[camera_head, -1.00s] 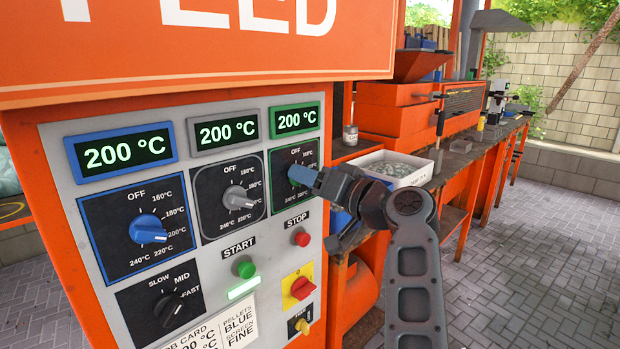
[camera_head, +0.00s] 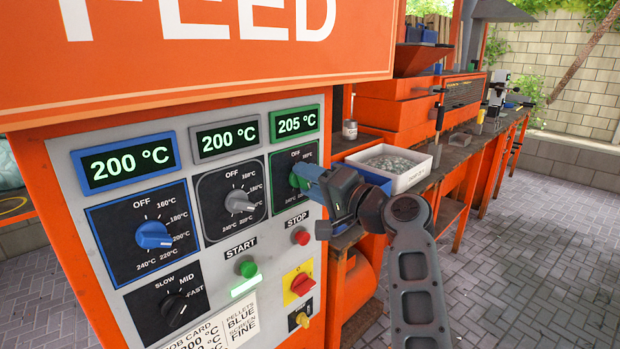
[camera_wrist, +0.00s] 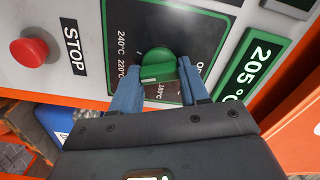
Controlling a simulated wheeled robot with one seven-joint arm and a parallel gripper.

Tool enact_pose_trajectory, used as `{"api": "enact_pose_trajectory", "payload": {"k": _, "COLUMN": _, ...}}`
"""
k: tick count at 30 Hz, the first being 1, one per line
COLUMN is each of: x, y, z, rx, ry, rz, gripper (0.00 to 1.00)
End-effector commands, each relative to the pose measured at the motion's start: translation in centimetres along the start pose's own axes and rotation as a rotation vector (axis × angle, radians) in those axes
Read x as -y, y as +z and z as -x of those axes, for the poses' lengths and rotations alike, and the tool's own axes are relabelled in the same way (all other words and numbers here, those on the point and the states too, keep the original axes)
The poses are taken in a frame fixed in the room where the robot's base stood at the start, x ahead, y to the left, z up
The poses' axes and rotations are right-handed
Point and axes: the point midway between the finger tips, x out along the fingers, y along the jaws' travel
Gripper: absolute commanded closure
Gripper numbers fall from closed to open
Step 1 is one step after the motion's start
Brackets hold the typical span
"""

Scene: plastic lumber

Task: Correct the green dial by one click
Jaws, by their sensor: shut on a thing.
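The green dial (camera_wrist: 157,64) sits on a dark plate with a green frame, at the right of the panel's dial row. In the head view only a sliver of the dial (camera_head: 294,179) shows beside my gripper. My gripper (camera_wrist: 155,88) is shut on the dial, with one blue finger at each side of it. It also shows in the head view (camera_head: 308,178). The display above the green dial (camera_head: 298,123) reads 205 °C. The blue-framed display (camera_head: 126,162) and the grey-framed display (camera_head: 227,137) each read 200 °C.
The blue dial (camera_head: 153,235) and grey dial (camera_head: 239,201) are to the left. Below are the green START button (camera_head: 247,268), the red STOP button (camera_head: 301,236) and a red switch (camera_head: 302,284). A white tray of pellets (camera_head: 398,178) stands on the bench behind my arm.

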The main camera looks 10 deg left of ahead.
Motion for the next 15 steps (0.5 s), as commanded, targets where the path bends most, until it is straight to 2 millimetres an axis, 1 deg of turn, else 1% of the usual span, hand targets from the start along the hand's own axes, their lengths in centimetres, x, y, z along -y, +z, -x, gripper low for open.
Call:
{"api": "enact_pose_trajectory", "payload": {"k": 14, "x": -0.15, "y": -0.05, "z": 0.06, "rx": -0.001, "ry": 0.002, "rz": -0.017, "gripper": 0.86}}
{"api": "enact_pose_trajectory", "payload": {"k": 15, "x": -0.15, "y": -0.05, "z": 0.06, "rx": -0.001, "ry": 0.002, "rz": -0.017, "gripper": 0.53}}
